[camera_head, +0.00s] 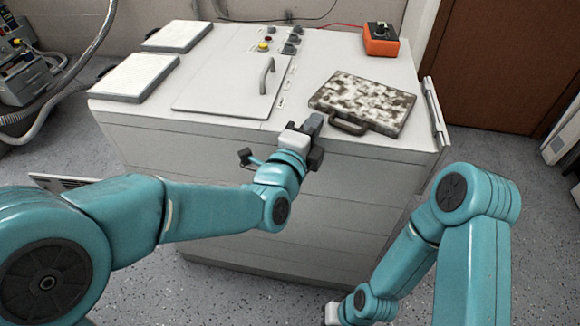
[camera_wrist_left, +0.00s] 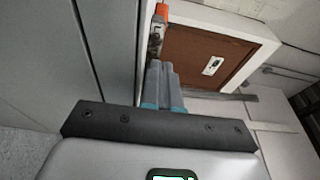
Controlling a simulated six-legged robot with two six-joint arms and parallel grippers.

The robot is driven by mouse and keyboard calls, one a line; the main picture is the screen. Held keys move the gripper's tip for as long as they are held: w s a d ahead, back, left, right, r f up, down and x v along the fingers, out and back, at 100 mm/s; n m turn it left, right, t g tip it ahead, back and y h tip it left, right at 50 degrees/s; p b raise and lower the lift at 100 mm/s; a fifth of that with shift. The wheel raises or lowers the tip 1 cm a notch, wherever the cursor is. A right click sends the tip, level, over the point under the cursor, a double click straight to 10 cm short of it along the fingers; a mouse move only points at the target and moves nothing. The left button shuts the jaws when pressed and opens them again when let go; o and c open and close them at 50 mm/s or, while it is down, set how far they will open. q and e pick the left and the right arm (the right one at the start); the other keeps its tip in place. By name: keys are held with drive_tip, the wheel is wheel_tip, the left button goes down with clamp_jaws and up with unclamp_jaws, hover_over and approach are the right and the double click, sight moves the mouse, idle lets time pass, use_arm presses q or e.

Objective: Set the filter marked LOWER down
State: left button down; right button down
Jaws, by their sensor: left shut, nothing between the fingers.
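A flat mottled grey-and-white panel (camera_head: 365,100) with a dark handle lies on top of the white cabinet (camera_head: 240,60) at its right front. I can read no LOWER marking on it or on anything else, so I cannot tell whether it is the filter. My left gripper (camera_head: 313,123) is at the cabinet's front top edge, just left of the panel's handle. In the left wrist view its fingers (camera_wrist_left: 162,82) are together with nothing between them. Of my right arm only links show, and its fingers are out of the picture at the bottom.
Two pale flat pads (camera_head: 136,77) (camera_head: 178,36) lie at the left of the cabinet top. A raised lid with a curved handle (camera_head: 267,75), small knobs (camera_head: 291,42) and an orange box (camera_head: 381,38) share the top. A grille flap (camera_head: 62,181) sticks out at the left.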

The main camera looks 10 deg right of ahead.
use_arm(q)
drive_tip(key=shift+s+a+f, duration=0.1)
drive_tip(key=shift+a, duration=0.05)
drive_tip(key=v, duration=1)
use_arm(e)
drive_tip(key=shift+s, duration=0.4)
use_arm(q)
drive_tip(key=shift+s, duration=0.1)
